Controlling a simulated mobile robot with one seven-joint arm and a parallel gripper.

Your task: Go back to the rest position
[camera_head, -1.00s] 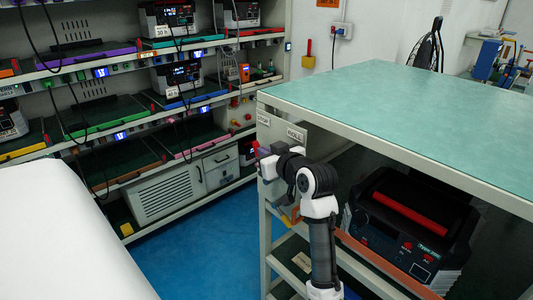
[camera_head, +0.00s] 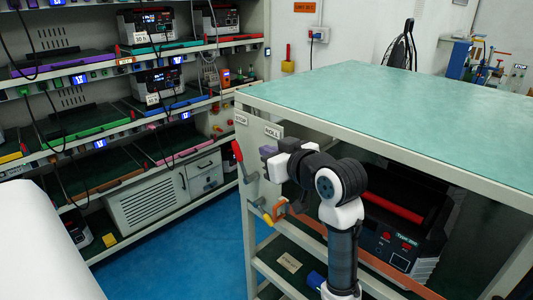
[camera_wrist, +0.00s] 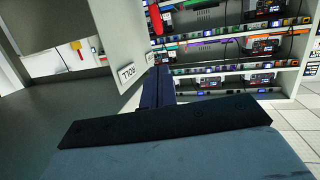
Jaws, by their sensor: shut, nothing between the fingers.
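My gripper (camera_head: 267,154) is shut and empty in front of the white side panel of the green-topped cart (camera_head: 400,110). It is just right of a red-handled lever (camera_head: 238,160), with a visible gap between them. The wrist view shows the two dark fingers (camera_wrist: 158,88) closed together, beside the panel with the ROLL label (camera_wrist: 127,73). The red lever handle (camera_wrist: 156,20) shows beyond the fingertips there. My arm is folded low beside the cart and hides part of its shelf side.
Shelving racks (camera_head: 255,40) with several boxed devices stand at the left and back. A dark device with a red handle (camera_head: 393,207) sits on the cart's lower shelf, close behind my arm. Blue floor (camera_head: 175,262) is clear between the racks and the cart.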

